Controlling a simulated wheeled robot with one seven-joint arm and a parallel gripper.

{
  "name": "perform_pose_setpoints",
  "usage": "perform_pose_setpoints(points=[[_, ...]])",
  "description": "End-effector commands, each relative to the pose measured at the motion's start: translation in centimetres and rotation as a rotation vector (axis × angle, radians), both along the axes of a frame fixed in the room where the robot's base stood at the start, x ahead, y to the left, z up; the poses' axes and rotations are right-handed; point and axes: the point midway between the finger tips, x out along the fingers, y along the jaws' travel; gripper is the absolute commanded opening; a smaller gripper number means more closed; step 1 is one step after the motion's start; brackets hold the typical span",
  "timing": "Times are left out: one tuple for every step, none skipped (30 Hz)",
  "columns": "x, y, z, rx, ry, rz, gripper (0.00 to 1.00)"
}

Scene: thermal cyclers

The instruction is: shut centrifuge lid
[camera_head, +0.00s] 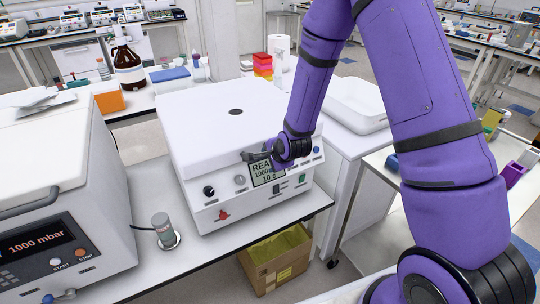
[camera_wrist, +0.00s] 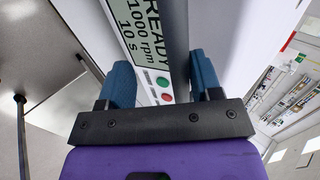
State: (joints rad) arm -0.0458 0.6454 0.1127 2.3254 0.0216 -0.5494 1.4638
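The white centrifuge (camera_head: 205,200) stands on the bench in the middle of the head view. Its lid (camera_head: 215,105), with a dark round spot on top, lies flat over the body and looks down; any small gap at the front edge is too fine to tell. My gripper (camera_head: 252,157) is at the front edge of the lid, just above the display (camera_head: 265,172). In the wrist view my gripper (camera_wrist: 160,82) has its two blue fingers apart, with the front panel (camera_wrist: 145,45) showing between and beyond them. I cannot tell whether a finger touches the lid.
A cardboard box (camera_head: 276,262) is on the floor below.

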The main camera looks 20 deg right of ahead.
Motion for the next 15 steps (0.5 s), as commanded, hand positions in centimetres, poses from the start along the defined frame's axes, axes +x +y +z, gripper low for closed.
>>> perform_pose_setpoints(points=[[-0.3,-0.1,-0.4,-0.003,0.013,0.000,0.44],[-0.3,-0.1,-0.3,-0.002,0.012,0.000,0.44],[-0.3,-0.1,-0.3,-0.002,0.012,0.000,0.44],[-0.3,-0.1,-0.3,-0.002,0.011,0.000,0.44],[-0.3,-0.1,-0.3,-0.002,0.011,0.000,0.44],[-0.3,-0.1,-0.3,-0.002,0.010,0.000,0.44],[-0.3,-0.1,-0.3,-0.002,0.010,0.000,0.44],[-0.3,-0.1,-0.2,-0.002,0.010,0.000,0.44],[-0.3,-0.1,-0.2,-0.001,0.009,0.001,0.44],[-0.4,-0.1,-0.1,0.000,0.009,0.000,0.44],[-0.5,-0.1,0.1,0.000,0.008,0.000,0.44],[-0.6,-0.1,0.3,0.000,0.008,0.000,0.44],[-0.8,-0.2,0.5,0.000,0.008,0.000,0.44],[-1.0,-0.2,0.7,0.000,0.007,0.000,0.44],[-1.3,-0.3,1.2,-0.001,0.006,-0.001,0.44]])
